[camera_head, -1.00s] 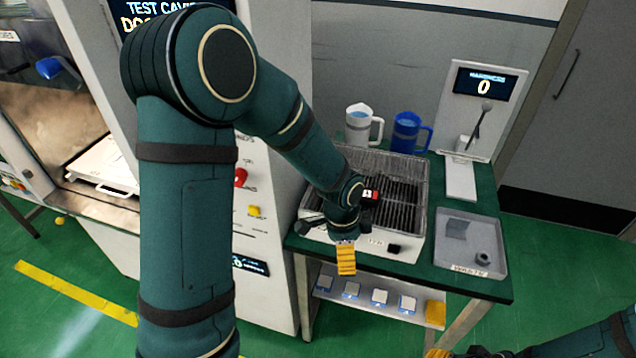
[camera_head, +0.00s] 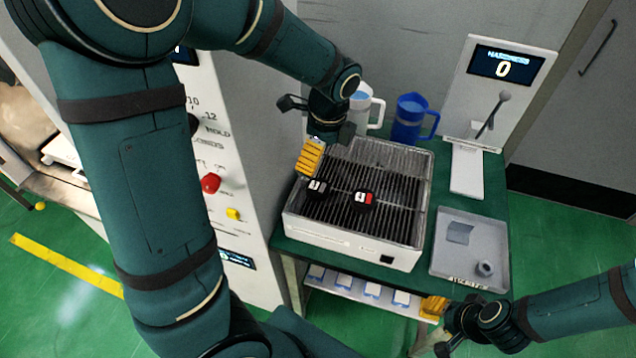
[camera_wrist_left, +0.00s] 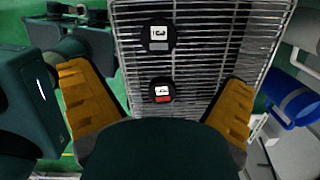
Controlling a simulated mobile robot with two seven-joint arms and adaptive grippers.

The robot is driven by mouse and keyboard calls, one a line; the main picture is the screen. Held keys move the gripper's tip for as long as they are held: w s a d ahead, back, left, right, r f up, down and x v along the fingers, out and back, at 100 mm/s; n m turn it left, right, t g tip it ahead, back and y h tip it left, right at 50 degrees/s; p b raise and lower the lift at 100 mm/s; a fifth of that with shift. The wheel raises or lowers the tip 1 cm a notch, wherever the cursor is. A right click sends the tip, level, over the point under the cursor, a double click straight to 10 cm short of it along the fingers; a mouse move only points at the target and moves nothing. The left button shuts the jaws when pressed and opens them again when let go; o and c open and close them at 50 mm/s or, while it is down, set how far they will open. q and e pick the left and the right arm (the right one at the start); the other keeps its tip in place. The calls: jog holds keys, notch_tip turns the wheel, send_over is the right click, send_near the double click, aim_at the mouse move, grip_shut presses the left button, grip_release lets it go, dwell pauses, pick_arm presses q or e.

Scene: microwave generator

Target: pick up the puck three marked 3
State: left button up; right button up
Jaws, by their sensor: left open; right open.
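Two black pucks lie on the dark wire rack. One, with a white and grey label (camera_head: 316,190), is at the left. The other, with a white and red label (camera_head: 364,199), is to its right. In the left wrist view the grey-labelled puck (camera_wrist_left: 157,39) seems to read 3, though the mark is small. The red-labelled puck (camera_wrist_left: 162,90) is nearer, its mark unclear. My right gripper (camera_head: 435,306) is open at the table's front right.
The rack sits in a pale box (camera_head: 340,246) on a green table. A white jug (camera_head: 362,108) and a blue jug (camera_head: 410,118) stand behind it. A grey tray (camera_head: 470,262) and a hardness tester (camera_head: 505,68) are at the right. A tall cabinet (camera_head: 240,150) borders the left.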

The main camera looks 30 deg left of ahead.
pick_arm(q)
send_over(318, 186)
notch_tip(318, 186, down, 7)
jog(key=shift+r+b, duration=0.2)
jog(key=shift+b, duration=0.2)
jog(key=shift+f+b, duration=0.3)
jog(key=shift+f, duration=2.45)
jog(key=c, duration=1.3)
